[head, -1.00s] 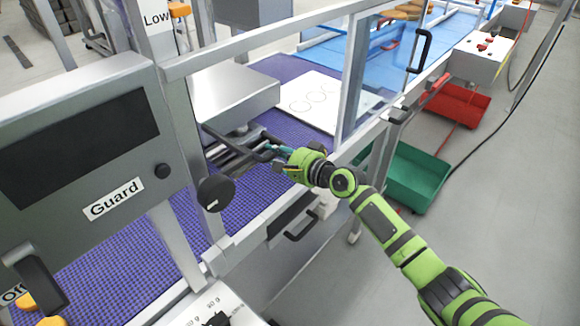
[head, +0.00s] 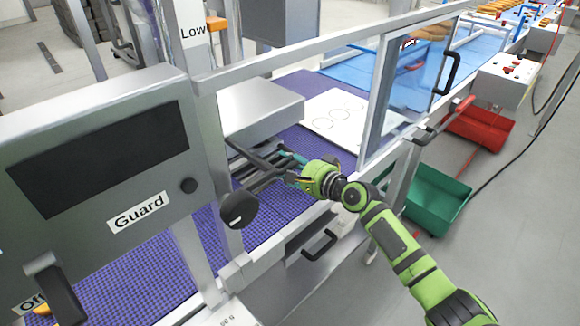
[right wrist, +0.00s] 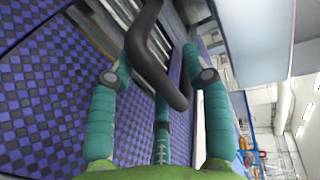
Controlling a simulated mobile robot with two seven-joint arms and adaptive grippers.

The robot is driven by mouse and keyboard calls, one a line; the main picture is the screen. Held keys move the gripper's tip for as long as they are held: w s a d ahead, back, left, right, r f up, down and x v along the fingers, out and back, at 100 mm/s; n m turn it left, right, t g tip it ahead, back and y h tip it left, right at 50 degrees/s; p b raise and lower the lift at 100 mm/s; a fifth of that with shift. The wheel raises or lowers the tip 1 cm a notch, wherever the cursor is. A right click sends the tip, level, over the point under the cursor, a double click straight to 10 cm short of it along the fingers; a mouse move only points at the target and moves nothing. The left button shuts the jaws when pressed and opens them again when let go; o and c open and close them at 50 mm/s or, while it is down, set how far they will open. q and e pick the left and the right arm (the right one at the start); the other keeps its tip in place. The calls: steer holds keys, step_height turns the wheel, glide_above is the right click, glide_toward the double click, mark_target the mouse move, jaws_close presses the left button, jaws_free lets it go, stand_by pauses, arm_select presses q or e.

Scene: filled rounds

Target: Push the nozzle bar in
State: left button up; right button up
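The nozzle bar (head: 262,176) shows as grey metal rods with a black handle, reaching out under a grey box-shaped housing (head: 258,110) over the purple belt. My right gripper (head: 294,170), green with teal fingers, is at the handle's outer end. In the right wrist view the black looped handle (right wrist: 168,82) lies between the spread teal fingers (right wrist: 160,90). The fingers are apart and not closed on it; whether one touches it I cannot tell. The rods' inner ends are hidden under the housing. My left gripper is not in view.
A guard panel (head: 95,150) and a round black knob (head: 237,209) stand left of the bar. A frame post (head: 376,95) and clear door (head: 420,75) stand to the right. A white board with circles (head: 340,118) lies on the belt. Green (head: 437,195) and red (head: 482,135) bins are beyond.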

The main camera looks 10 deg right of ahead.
steer(key=shift+s+d, duration=0.1)
steer(key=v, duration=1.1)
steer(key=shift+s+d, duration=0.2)
steer(key=shift+s, duration=0.15)
